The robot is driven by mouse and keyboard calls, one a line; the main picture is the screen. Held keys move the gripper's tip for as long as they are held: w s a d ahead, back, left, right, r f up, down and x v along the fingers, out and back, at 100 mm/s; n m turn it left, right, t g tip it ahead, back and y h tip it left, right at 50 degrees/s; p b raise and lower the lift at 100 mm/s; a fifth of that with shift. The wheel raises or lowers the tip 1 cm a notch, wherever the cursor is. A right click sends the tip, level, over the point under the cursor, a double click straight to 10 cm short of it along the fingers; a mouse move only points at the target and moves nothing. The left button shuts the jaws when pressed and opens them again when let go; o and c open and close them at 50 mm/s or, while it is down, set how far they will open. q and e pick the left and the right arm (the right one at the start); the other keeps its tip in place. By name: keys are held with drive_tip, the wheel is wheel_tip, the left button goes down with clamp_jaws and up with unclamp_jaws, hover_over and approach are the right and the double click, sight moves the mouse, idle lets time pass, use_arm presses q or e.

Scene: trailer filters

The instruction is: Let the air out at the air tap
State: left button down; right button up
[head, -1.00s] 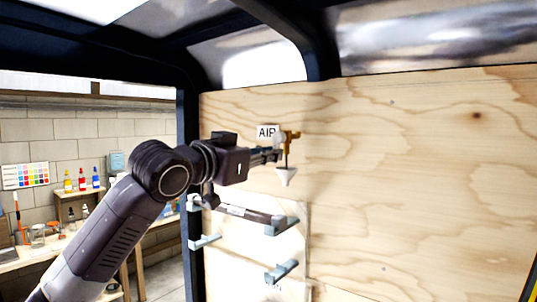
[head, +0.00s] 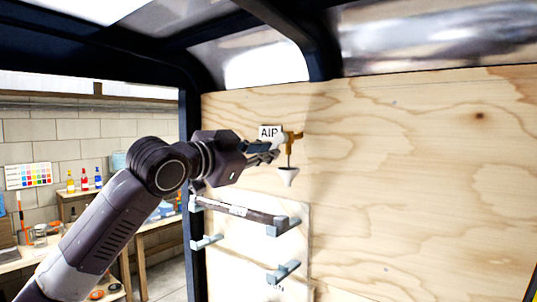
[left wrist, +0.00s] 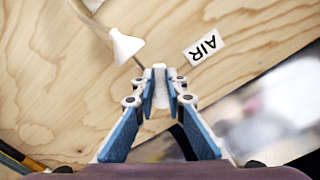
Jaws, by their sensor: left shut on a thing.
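The brass air tap (head: 294,136) is on the plywood wall beside a white "AIR" label (head: 268,132). A thin stem hangs from it to a small white funnel (head: 288,178). My left gripper (head: 275,151) is just left of the tap. In the left wrist view its fingers (left wrist: 160,85) are shut on a small pale piece, which looks like the tap's handle. The funnel (left wrist: 126,46) and the label (left wrist: 203,46) also show there. The fingers hide most of the handle. My right gripper is not in view.
Grey brackets (head: 284,226) and a dark bar (head: 240,211) are on a pale panel below the tap. The plywood wall (head: 420,190) to the right is clear. A bench and shelf with bottles (head: 84,181) stand outside at the left.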

use_arm(q)
drive_tip(key=r+m, duration=0.1)
drive_tip(key=m, duration=0.2)
drive_tip(key=r+m, duration=0.1)
drive_tip(key=m, duration=0.3)
drive_tip(key=w+a+m, duration=0.1)
drive_tip(key=m, duration=0.3)
drive_tip(key=shift+a+r, duration=0.1)
drive_tip(key=shift+r, duration=0.3)
drive_tip(key=c, duration=2)
unclamp_jaws()
drive_tip(key=shift+o, duration=0.2)
drive_tip(key=shift+s, duration=0.1)
drive_tip(key=v, duration=1.2)
